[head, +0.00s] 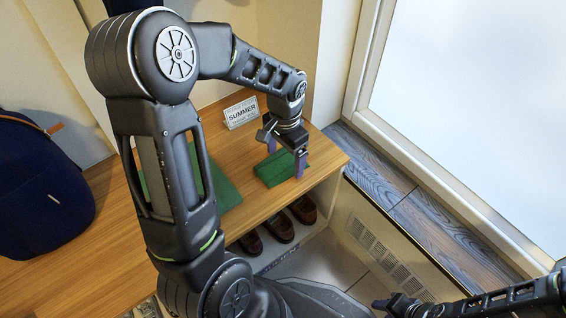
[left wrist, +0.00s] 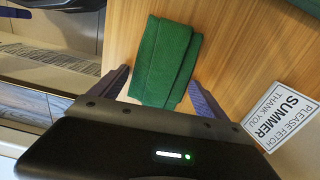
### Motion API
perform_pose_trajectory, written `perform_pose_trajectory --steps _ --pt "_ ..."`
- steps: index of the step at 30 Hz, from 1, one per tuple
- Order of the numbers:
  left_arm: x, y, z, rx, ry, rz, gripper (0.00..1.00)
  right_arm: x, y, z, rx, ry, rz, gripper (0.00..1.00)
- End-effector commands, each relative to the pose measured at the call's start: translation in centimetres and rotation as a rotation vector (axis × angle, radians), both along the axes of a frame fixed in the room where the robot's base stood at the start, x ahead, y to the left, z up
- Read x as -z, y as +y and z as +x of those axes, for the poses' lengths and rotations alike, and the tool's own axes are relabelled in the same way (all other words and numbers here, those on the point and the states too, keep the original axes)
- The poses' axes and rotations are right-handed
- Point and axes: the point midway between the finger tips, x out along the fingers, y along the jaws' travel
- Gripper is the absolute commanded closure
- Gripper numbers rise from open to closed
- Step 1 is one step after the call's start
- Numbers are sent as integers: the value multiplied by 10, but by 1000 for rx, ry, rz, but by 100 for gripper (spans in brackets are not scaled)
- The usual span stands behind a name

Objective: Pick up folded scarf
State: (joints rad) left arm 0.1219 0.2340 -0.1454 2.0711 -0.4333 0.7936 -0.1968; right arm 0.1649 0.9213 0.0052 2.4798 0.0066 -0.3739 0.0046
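The folded scarf is a small green folded cloth (head: 270,173) lying on the wooden bench top near its right end. It also shows in the left wrist view (left wrist: 166,62). My left gripper (head: 286,155) is over it and open. In the left wrist view the two purple fingers of this gripper (left wrist: 160,80) stand apart, one on each side of the scarf's near end. I cannot tell whether they touch it. My right gripper (head: 384,304) shows only in part at the bottom right of the head view, and its fingers are unclear.
A white "SUMMER" sign (head: 241,112) stands behind the scarf. A larger green cloth or mat (head: 222,184) lies partly hidden behind my left arm. A dark blue bag (head: 35,190) sits at left. Brown shoes (head: 279,227) are in the cubby below the bench top.

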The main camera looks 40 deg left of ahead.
Motion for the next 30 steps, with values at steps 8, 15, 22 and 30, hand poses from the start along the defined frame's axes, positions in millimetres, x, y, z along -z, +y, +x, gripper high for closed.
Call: perform_pose_trajectory --steps 8,15,22,30 --pt "0 0 0 0 0 0 43 0 0 0 0 0 0 64" --pt "0 0 0 0 0 0 55 0 0 0 0 0 0 64" --pt "-6 0 0 0 -1 0 55 -3 0 0 0 1 0 64" --pt "-50 0 1 -1 -4 0 55 -24 0 -3 -6 9 3 64"
